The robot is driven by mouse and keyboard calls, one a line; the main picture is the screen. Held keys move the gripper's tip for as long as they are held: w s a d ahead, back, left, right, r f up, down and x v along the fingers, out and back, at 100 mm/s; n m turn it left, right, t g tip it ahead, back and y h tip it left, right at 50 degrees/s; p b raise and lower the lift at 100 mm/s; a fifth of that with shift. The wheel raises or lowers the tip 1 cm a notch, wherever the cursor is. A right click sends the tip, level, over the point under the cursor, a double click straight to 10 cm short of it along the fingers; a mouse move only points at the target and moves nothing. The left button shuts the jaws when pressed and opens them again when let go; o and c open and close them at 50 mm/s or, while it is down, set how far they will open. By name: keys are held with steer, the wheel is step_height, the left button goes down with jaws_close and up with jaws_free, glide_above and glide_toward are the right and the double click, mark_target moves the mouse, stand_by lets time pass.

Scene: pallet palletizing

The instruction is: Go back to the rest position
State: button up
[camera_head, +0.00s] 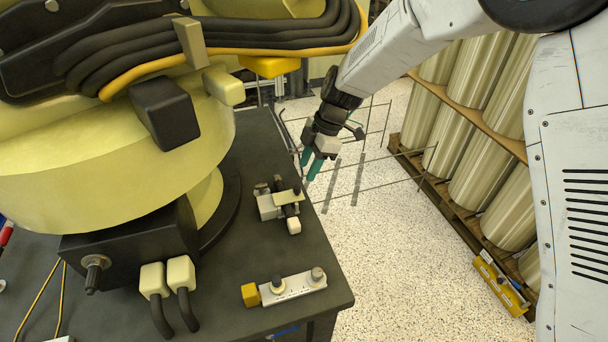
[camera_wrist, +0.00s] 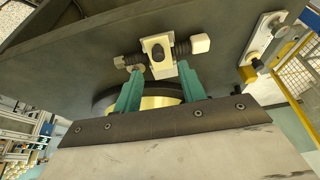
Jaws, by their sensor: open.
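My gripper (camera_head: 313,163) hangs at the end of my white arm, near the right edge of the dark table (camera_head: 237,268) in the head view. Its two green fingers are apart with nothing between them. In the wrist view my gripper (camera_wrist: 157,80) shows both green fingers spread. A small metal fixture with a white knob (camera_head: 278,203) sits on the table just below and left of the gripper. It also shows beyond the fingertips in the wrist view (camera_wrist: 158,48). The gripper appears apart from it.
A large yellow robot base (camera_head: 100,185) with black cables fills the left. A metal bar with a yellow block (camera_head: 292,288) lies on the table near its front corner. Tall cylinders (camera_head: 485,185) stand on a wooden pallet rack at right. The speckled floor (camera_head: 375,250) between is clear.

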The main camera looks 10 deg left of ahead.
steer(key=shift+d+r, duration=0.1)
steer(key=shift+r, duration=0.15)
stand_by(0.3)
steer(key=s+d+r+m+t+h, duration=0.1)
steer(key=s+d+r+m, duration=0.5)
steer(key=s+d+m, duration=0.2)
steer(key=s+d+r+m+t+h, duration=0.1)
steer(key=s+d+r+m, duration=0.6)
steer(key=s+d, duration=0.5)
steer(key=s+d+r+m+t+h, duration=0.1)
steer(key=s+d+r+m, duration=0.6)
steer(key=d, duration=0.9)
steer(key=s+m, duration=0.1)
steer(key=s, duration=0.2)
steer(key=shift+d+m+h, duration=0.3)
steer(key=shift+d+m, duration=0.05)
steer(key=shift+m, duration=0.05)
